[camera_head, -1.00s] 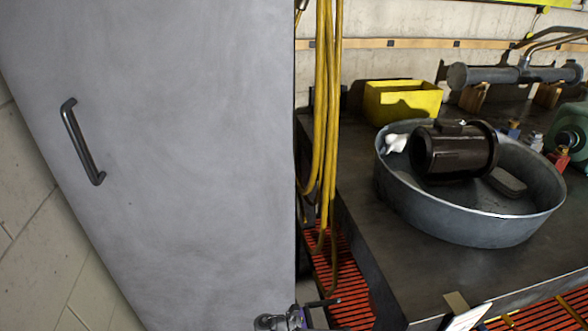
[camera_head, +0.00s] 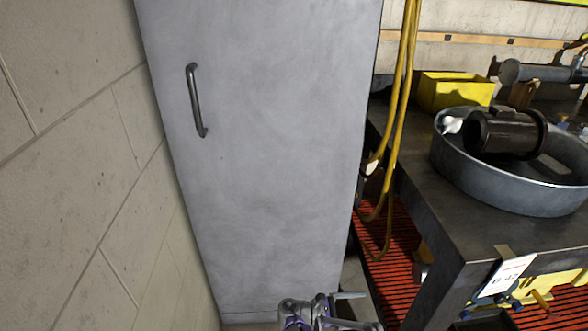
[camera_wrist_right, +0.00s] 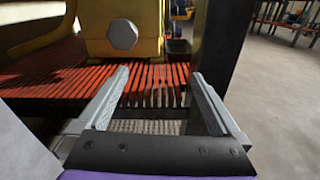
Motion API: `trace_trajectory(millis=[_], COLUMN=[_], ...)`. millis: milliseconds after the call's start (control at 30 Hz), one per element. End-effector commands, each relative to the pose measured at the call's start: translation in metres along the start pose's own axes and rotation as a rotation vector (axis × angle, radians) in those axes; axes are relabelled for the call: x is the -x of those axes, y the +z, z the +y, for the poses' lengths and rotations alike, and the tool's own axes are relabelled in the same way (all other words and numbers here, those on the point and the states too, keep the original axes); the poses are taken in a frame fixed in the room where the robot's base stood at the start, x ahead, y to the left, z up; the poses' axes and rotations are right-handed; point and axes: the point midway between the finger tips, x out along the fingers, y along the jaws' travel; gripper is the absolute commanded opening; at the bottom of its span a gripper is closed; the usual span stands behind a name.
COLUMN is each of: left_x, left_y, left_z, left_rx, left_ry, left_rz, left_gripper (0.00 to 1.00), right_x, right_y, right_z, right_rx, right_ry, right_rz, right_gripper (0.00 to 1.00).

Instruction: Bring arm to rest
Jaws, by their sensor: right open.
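My right gripper (camera_head: 362,311) is at the bottom of the head view, in front of the foot of the grey cabinet, its fingers pointing right. In the right wrist view its two fingers (camera_wrist_right: 160,76) are spread wide, with nothing held between them. Beyond them are the red slatted shelf and a yellow object with a grey hexagonal part (camera_wrist_right: 123,35). My left gripper is not in view.
A tall grey cabinet (camera_head: 270,150) with a bar handle (camera_head: 195,100) stands ahead. Right of it are hanging yellow cables (camera_head: 401,100), a red slatted shelf (camera_head: 388,250), and a dark bench (camera_head: 450,215) bearing a metal tub (camera_head: 500,190) with a black motor (camera_head: 505,133).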

Motion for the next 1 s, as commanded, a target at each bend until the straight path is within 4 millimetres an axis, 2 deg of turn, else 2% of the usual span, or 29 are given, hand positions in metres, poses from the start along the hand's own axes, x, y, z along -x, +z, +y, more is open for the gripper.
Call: trace_trajectory(millis=[267,467,700,1000], left_x=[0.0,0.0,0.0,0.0], left_y=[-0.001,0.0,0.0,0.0], left_z=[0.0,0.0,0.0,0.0], left_rx=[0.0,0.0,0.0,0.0], left_ry=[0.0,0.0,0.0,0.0], left_rz=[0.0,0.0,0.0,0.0], left_gripper=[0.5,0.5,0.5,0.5], right_x=[-0.024,-0.037,-0.038,-0.019], right_y=[0.051,0.096,0.142,0.18], right_z=[0.008,-0.007,-0.05,-0.119], right_rx=[-0.133,-0.293,-0.523,-0.816], right_ry=[-0.022,-0.077,-0.194,-0.395], right_rz=[0.21,0.417,0.667,0.924], right_gripper=[1.0,1.0,1.0,1.0])
